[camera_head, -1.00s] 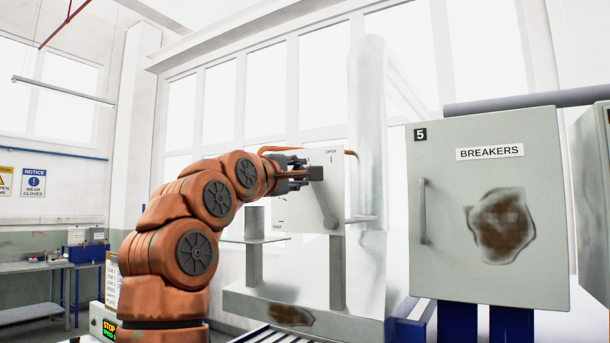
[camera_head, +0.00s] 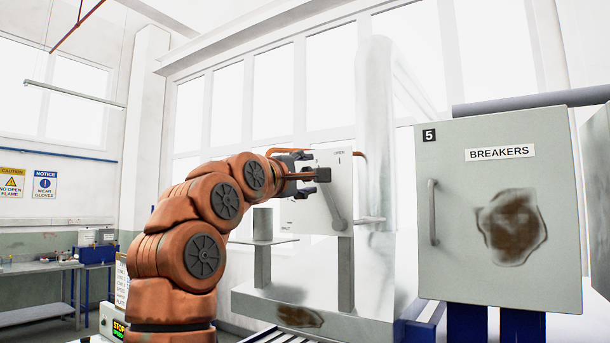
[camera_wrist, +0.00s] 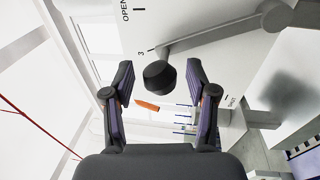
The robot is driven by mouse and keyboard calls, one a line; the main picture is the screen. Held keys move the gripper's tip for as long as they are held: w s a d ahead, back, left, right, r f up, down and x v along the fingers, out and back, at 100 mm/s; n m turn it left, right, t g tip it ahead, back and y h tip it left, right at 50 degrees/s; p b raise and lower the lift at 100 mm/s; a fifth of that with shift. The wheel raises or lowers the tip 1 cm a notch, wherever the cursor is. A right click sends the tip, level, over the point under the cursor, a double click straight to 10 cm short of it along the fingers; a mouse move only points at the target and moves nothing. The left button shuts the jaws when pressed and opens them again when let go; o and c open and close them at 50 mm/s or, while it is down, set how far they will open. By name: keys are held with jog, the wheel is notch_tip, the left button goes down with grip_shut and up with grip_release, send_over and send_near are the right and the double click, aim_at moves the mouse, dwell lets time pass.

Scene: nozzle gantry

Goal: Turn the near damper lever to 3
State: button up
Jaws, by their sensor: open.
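The damper lever (camera_head: 335,207) is a grey bar on a pale plate (camera_head: 304,218), tilted up and left from its pivot. In the wrist view the lever (camera_wrist: 215,34) runs from its pivot at upper right to a dark round knob (camera_wrist: 160,75). Its outer end lies beside the tick at the printed 3 (camera_wrist: 141,53). OPEN and SHUT are printed on the plate too. My gripper (camera_wrist: 162,88) is open, with one finger on each side of the knob. Gaps show between the knob and both fingers. In the head view my gripper (camera_head: 311,173) is at the lever's upper end.
A grey breaker cabinet (camera_head: 460,240) with a handle stands to the right of the plate. A tall pale pipe (camera_head: 374,130) rises behind the plate. A workbench (camera_head: 35,268) is at the far left.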

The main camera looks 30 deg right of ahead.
jog(key=v, duration=1.1)
jog(key=shift+s+a, duration=0.2)
jog(key=shift+a, duration=0.1)
jog(key=shift+f, duration=0.1)
